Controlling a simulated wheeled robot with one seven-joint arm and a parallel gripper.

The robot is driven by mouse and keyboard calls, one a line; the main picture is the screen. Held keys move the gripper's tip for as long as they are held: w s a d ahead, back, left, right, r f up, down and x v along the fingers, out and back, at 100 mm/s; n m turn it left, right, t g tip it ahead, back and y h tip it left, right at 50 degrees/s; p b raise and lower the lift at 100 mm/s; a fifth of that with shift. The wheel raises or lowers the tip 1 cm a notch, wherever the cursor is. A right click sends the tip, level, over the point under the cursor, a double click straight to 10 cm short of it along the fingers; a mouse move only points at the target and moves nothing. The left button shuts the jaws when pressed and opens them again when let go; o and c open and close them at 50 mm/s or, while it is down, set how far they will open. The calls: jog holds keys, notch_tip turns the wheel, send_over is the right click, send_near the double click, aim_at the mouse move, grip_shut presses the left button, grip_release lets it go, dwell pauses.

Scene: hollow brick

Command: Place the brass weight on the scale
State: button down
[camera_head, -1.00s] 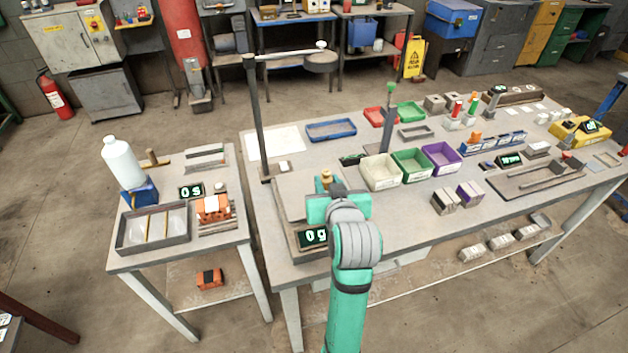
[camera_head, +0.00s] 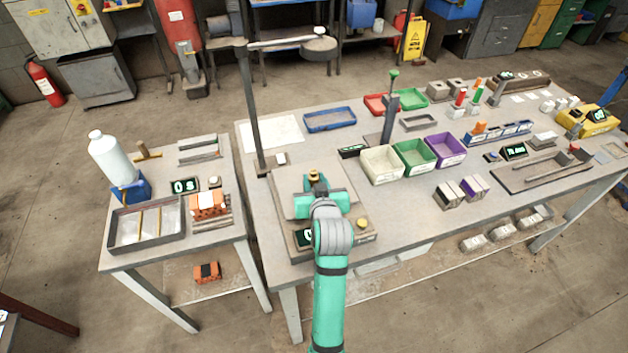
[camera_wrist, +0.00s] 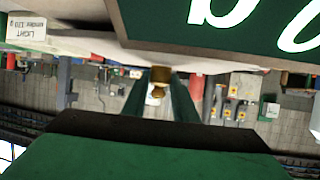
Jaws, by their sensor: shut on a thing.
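The brass weight (camera_head: 314,176) shows at the tips of my gripper (camera_head: 315,182), over the scale's plate. It also shows in the wrist view (camera_wrist: 157,84), small and brass-coloured, between the two green fingers of my gripper (camera_wrist: 158,92), which are shut on it. The scale (camera_head: 288,182) stands at the near left of the main table, with a broad grey plate. Its green-lit display is mostly hidden by my arm in the head view, but its big digits show in the wrist view (camera_wrist: 240,14). I cannot tell whether the weight touches the plate.
A lamp-like stand (camera_head: 253,110) rises behind the scale. Cream (camera_head: 381,166), green (camera_head: 413,157) and purple (camera_head: 444,150) bins stand to the right. A yellow knob (camera_head: 362,223) is at the scale's front right. A side table (camera_head: 120,262) stands at left.

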jog(key=shift+f, duration=0.3)
jog(key=c, duration=1.4)
grip_release()
jog(key=shift+s+r, duration=0.1)
jog(key=shift+r, duration=0.1)
jog(key=v, duration=1.1)
jog(key=shift+s+r, duration=0.15)
jog(key=shift+s, duration=0.2)
jog(key=shift+w, duration=0.1)
